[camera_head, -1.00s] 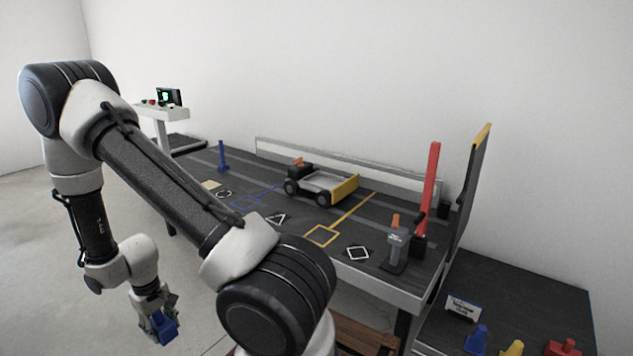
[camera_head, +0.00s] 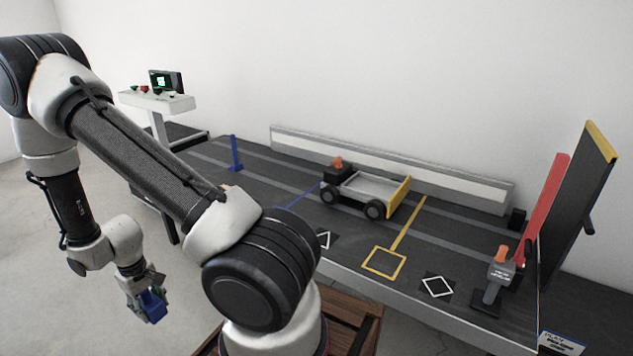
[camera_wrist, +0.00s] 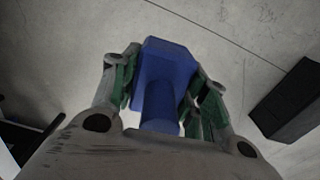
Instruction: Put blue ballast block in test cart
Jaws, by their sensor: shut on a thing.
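The blue ballast block (camera_head: 153,306) hangs below my gripper (camera_head: 147,293) at the lower left of the head view, over the floor. In the wrist view the blue block (camera_wrist: 165,68) stands between both fingers of my gripper (camera_wrist: 163,92), which is shut on its narrow stem. The test cart (camera_head: 368,190) is on the dark table, right of my arm. It has a pale open tray, black wheels, a yellow end panel and an orange knob on its black end. The gripper and block are well apart from the cart.
The table (camera_head: 470,262) has a blue post (camera_head: 235,154), a yellow square outline (camera_head: 384,263) and a grey device with an orange top (camera_head: 499,272). A red post (camera_head: 546,205) and a tall dark panel (camera_head: 577,205) stand at right. A white console (camera_head: 157,101) stands behind.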

